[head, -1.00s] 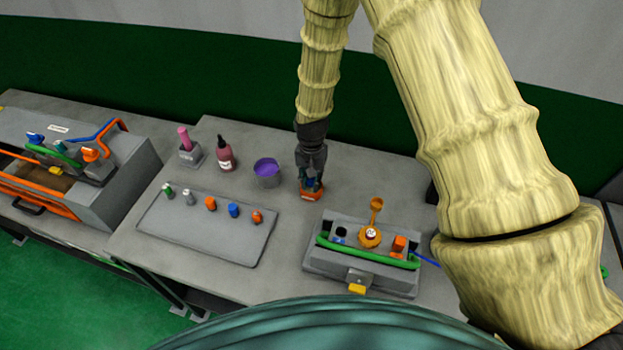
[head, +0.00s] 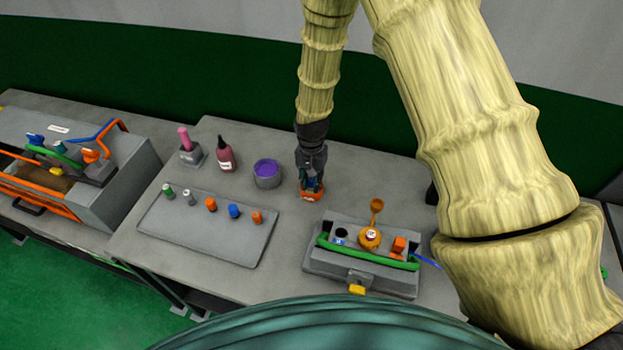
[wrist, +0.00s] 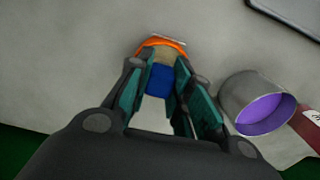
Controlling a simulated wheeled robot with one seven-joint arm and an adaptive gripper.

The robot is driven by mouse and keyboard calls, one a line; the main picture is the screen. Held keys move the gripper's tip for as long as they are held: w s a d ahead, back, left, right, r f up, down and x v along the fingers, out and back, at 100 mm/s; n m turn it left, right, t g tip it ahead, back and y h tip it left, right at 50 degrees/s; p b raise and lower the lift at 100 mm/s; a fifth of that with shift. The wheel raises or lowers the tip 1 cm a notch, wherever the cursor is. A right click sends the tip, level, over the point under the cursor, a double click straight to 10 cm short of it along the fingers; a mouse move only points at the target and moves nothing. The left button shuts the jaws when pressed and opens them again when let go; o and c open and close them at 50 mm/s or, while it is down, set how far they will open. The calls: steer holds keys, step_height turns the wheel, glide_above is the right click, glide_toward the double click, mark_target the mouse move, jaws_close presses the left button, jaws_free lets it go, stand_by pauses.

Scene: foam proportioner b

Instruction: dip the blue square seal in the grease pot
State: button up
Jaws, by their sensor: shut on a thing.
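My gripper (head: 312,184) points down over the grease pot (head: 312,196), a small orange pot with a pale label on the bench. In the wrist view, my gripper (wrist: 160,88) is shut on the blue square seal (wrist: 159,80), which sits between its teal finger pads. Beyond the seal the wrist view shows the pot's orange rim (wrist: 164,42) and tan grease inside. The seal's lower end is at or just over the pot's mouth; I cannot tell whether it touches the grease. In the head view the fingers mostly hide the seal.
A metal cup with purple contents (head: 267,174) stands left of the pot, near a dark red bottle (head: 225,155). A grey mat (head: 190,235) holds several small coloured parts. A grey fixture (head: 360,276) with a green hose stands at front right. Bare bench surrounds the pot.

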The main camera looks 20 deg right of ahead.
steer(key=shift+w+r+p, duration=0.1)
steer(key=shift+r+p, duration=1.55)
steer(key=shift+r, duration=1.35)
steer(key=shift+d, duration=0.1)
